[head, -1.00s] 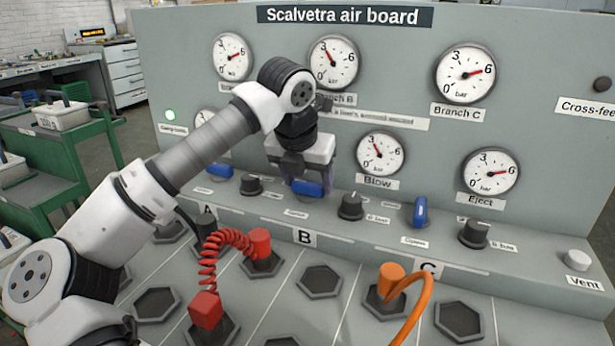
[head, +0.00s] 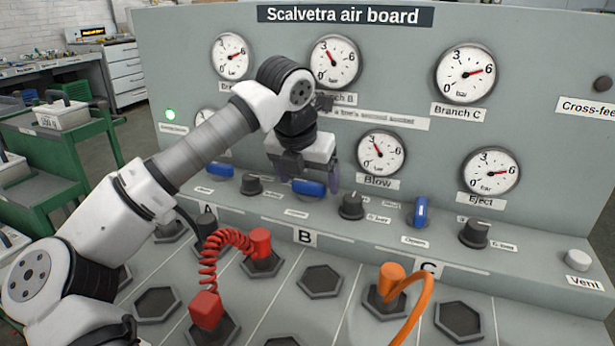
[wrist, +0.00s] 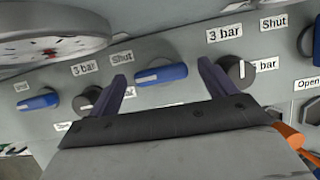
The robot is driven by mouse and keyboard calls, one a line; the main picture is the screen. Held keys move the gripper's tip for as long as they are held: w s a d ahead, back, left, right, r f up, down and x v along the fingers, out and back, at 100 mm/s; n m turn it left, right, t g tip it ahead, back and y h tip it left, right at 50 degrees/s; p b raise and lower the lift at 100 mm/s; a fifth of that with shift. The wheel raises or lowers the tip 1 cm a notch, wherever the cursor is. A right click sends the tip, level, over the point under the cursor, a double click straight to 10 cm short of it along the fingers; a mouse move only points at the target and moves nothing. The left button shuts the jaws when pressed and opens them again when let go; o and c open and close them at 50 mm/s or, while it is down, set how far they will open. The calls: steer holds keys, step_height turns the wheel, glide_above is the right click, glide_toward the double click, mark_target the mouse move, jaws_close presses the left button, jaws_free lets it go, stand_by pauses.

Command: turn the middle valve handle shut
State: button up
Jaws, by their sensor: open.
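The middle valve handle (head: 309,188) is a blue lever above the letter B. It lies roughly sideways in the head view. In the wrist view the handle (wrist: 162,75) shows between the finger tips, with a white mark at its left end and a "Shut" label (wrist: 122,58) up and left of it. My gripper (head: 306,177) is open, its fingers on either side of the handle. In the wrist view my gripper (wrist: 163,74) shows clear gaps at both sides and holds nothing. Whether a finger touches the handle cannot be told.
Black knobs stand beside the handle, left (head: 251,185) and right (head: 351,206). The right blue handle (head: 421,212) stands upright; the left blue handle (head: 219,169) lies sideways. A red coiled hose (head: 212,257) and an orange hose (head: 413,309) rise from the lower panel.

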steer(key=p+v, duration=0.1)
steer(key=v, duration=1.2)
steer(key=shift+r, duration=0.4)
steer(key=shift+s, duration=0.1)
